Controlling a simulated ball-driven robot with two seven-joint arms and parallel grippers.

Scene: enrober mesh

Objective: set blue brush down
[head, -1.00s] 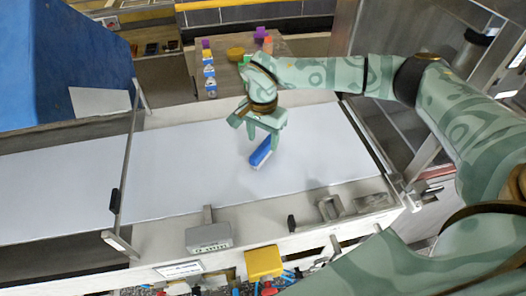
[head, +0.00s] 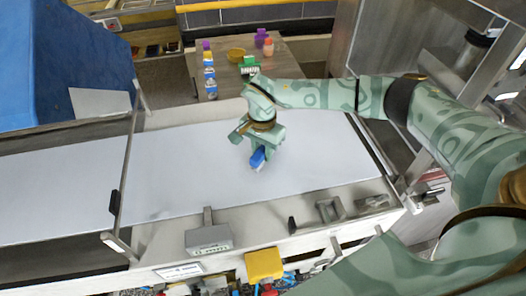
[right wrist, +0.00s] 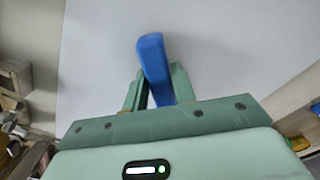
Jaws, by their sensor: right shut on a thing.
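The blue brush (head: 258,156) is over the white belt surface (head: 185,165) in the head view. My right gripper (head: 262,153) is shut on it. In the right wrist view the brush's blue body (right wrist: 154,65) stands up between the two green fingers of the right gripper (right wrist: 156,88). Its bristles are mostly hidden in the head view. I cannot tell whether the brush touches the belt. My left gripper is not in view.
A grey box (head: 208,239) and metal brackets (head: 331,209) sit on the near frame. A metal rail (head: 125,170) crosses the belt at left. The belt around the brush is clear.

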